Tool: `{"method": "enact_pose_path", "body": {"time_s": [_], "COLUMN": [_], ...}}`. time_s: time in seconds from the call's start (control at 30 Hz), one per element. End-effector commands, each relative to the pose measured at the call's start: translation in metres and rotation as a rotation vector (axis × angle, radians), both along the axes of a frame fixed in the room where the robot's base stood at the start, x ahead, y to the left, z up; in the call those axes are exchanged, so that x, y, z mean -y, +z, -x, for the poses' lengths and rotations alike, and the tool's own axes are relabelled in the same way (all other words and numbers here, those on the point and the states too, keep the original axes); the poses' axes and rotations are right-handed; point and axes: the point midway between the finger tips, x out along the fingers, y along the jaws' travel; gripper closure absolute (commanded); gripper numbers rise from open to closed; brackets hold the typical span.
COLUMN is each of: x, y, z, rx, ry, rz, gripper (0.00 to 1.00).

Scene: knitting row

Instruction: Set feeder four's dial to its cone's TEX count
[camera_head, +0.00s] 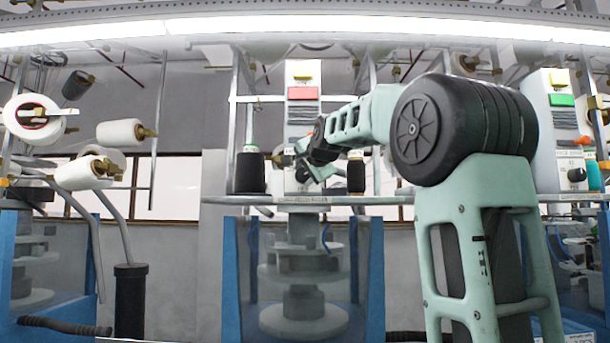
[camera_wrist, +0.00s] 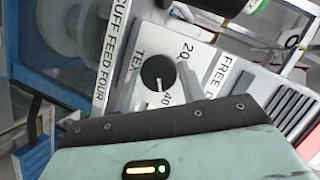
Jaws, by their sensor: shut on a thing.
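The black round dial (camera_wrist: 158,73) sits on a white panel (camera_wrist: 133,62) in the wrist view. The panel is marked TEX, 20 and 40. The dial's pale pointer mark lies on the side toward the 40. A label reading "CUFF FEED FOUR" (camera_wrist: 108,45) runs beside it. My gripper (camera_wrist: 162,78) is shut on the dial, with a grey finger on each side. In the head view my gripper (camera_head: 305,165) is at the panel's lower part and hides the dial. Dark cones stand left (camera_head: 250,172) and right (camera_head: 355,174) of the panel; their TEX counts are not readable.
A metal rail (camera_head: 310,199) runs below the panel. Another feeder panel with a black dial (camera_head: 576,175) stands at right, next to a teal cone (camera_head: 594,175). White cones (camera_head: 122,132) hang at left. A louvred plate (camera_wrist: 275,105) lies beside the dial panel in the wrist view.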

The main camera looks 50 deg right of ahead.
Motion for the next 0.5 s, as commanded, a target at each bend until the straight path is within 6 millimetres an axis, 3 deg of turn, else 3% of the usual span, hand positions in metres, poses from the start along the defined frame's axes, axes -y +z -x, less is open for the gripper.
{"method": "enact_pose_path", "body": {"time_s": [0.2,0.23,0.3,0.5], "x": [0.0003,0.0004,0.0004,0.0002], "y": [-0.0013,-0.0014,-0.0012,-0.0007], "z": [0.0002,0.0002,0.0002,0.0001], "rx": [-0.004,-0.004,-0.003,-0.002], "ry": [-0.001,-0.001,-0.001,-0.001], "rz": [-0.002,-0.002,-0.001,0.0], "gripper": [0.82,0.51,0.38,0.38]}}
